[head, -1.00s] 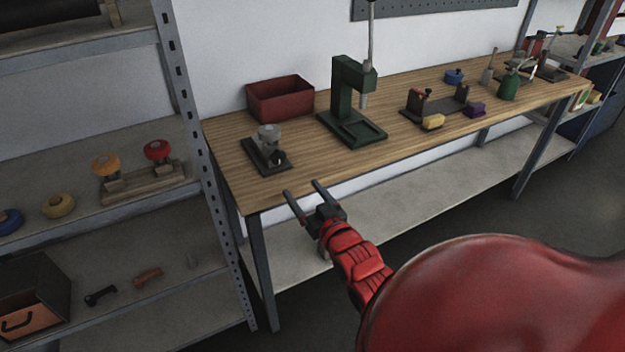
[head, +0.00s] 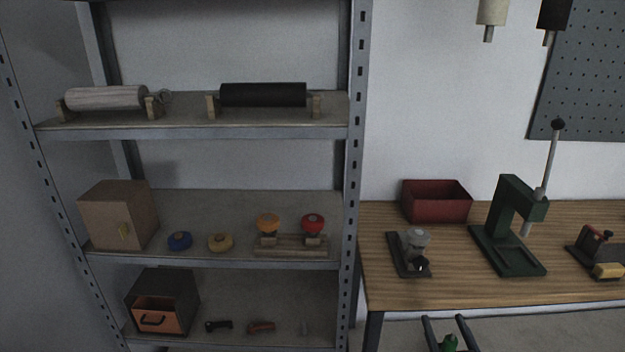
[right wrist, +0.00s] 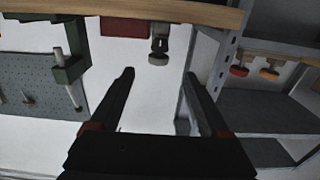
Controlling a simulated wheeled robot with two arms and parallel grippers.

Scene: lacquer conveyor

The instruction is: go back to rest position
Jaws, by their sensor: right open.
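My right gripper (head: 447,322) shows at the bottom of the head view, its two dark fingers spread apart and pointing up toward the front edge of the wooden bench (head: 440,293). Nothing is between its fingertips in the right wrist view (right wrist: 160,80). That view shows the bench upside down, with its edge (right wrist: 215,15) across the top. A small green bit (head: 449,343) shows between the fingers in the head view; I cannot tell what it is. My left gripper is not in view.
A metal shelf unit (head: 355,170) stands left of the bench, holding rollers, knobs and boxes. On the bench are a red bin (head: 436,203), a green press (head: 510,235) and a small clamp-like fixture (head: 408,257). A pegboard (head: 590,90) hangs behind.

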